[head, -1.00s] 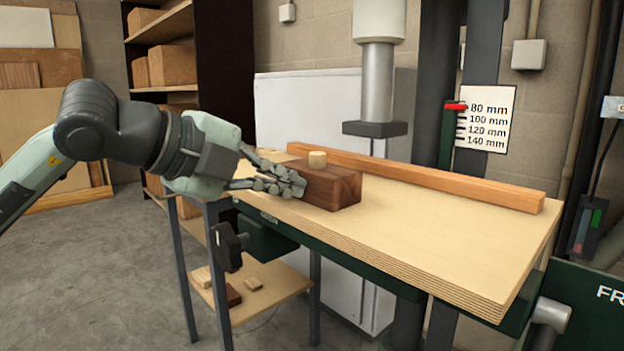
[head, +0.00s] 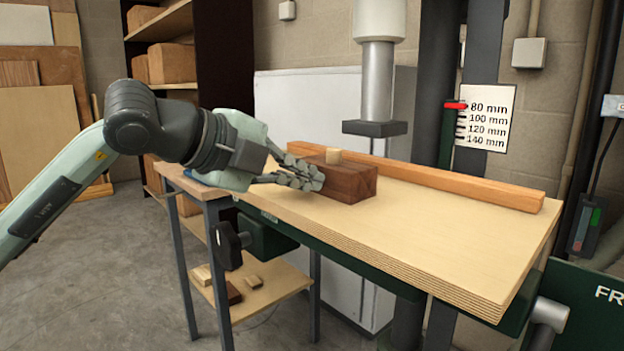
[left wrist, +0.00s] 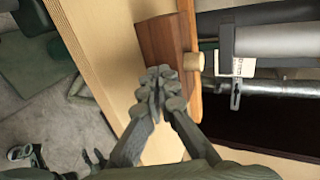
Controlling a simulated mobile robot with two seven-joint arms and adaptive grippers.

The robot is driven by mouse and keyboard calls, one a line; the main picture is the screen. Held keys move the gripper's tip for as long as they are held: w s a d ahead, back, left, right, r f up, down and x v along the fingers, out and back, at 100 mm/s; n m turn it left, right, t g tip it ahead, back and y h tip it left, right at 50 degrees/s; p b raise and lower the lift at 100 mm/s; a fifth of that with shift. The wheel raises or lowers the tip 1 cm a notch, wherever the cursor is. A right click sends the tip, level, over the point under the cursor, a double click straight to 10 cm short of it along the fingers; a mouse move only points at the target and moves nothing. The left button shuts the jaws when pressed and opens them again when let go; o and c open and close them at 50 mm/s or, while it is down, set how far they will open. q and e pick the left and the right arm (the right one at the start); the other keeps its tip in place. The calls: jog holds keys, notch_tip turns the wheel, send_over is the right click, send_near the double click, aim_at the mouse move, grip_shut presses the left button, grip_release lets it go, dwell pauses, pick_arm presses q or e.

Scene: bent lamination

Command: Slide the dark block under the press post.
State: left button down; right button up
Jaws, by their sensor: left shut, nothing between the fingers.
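The dark block (head: 347,183) lies on the pale plywood table (head: 440,227), in front of the long wooden fence. In the left wrist view the shut fingertips (left wrist: 165,85) meet the near end of the dark block (left wrist: 163,45). The press post (head: 376,85), a grey cylinder with a dark flat foot, hangs above and behind the block, to its upper right. My right gripper is not in view.
The wooden fence (head: 430,180) runs along the table's back side. The tabletop right of the block is clear. A scale card (head: 485,118) has a red pointer near 80 mm. A low shelf (head: 265,297) below holds several small wood pieces.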

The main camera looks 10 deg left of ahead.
pick_arm(q)
jog(key=shift+w+d, duration=0.9)
jog(key=shift+w, duration=0.25)
jog(key=shift+w+d, duration=0.9)
jog(key=shift+w, duration=0.2)
jog(key=shift+w+d, duration=0.9)
jog(key=shift+w, duration=0.25)
jog(key=shift+s+a, duration=0.3)
jog(key=s+a+b, duration=0.2)
jog(key=s, duration=0.1)
jog(key=s+a, duration=0.2)
jog(key=shift+s+a+r+b, duration=0.1)
jog(key=shift+s+r+b, duration=0.05)
jog(key=shift+r+b, duration=0.25)
jog(key=shift+s+a+r, duration=0.1)
jog(key=shift+s+a, duration=0.3)
jog(key=shift+s, duration=0.2)
